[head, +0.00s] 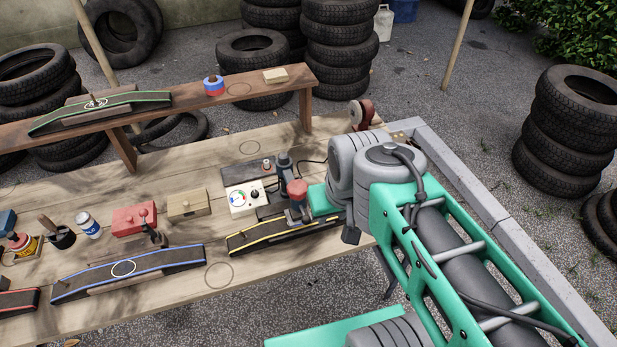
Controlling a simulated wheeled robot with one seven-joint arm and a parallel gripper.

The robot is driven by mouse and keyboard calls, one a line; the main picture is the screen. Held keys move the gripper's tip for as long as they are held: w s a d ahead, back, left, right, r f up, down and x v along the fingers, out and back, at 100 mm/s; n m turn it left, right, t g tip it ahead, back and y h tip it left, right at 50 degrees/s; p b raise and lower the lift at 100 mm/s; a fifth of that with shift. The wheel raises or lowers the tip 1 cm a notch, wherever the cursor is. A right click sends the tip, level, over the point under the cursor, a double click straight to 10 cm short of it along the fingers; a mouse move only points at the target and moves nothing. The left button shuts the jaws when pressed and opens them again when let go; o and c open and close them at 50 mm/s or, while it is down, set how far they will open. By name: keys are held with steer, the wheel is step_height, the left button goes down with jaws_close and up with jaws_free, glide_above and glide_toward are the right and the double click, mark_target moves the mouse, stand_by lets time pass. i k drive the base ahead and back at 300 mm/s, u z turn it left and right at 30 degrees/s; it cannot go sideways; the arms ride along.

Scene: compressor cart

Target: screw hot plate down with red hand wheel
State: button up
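The red hand wheel (297,187) shows at the right part of the table, above dark grey parts that stand over a black strip with a yellow edge (270,239). My gripper (303,204) reaches in from the right, close beside the wheel. Its fingers blend with the dark parts, so I cannot tell whether they touch or grip the wheel. A dark post (284,163) rises behind. I cannot clearly make out the hot plate among these dark parts.
My arm covers the table's right end. On the wooden table (160,288) stand a blue-edged strip (170,267), a red box (133,220), a wooden box (187,203) and a blue-white can (88,224). A raised shelf (185,102) runs behind. Tyre stacks (567,130) stand around.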

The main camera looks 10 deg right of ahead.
mark_target(296, 189)
steer(key=z, duration=0.75)
steer(key=k, duration=1.3)
steer(key=u, duration=1.55)
steer(key=i, duration=0.5)
steer(key=z, duration=0.1)
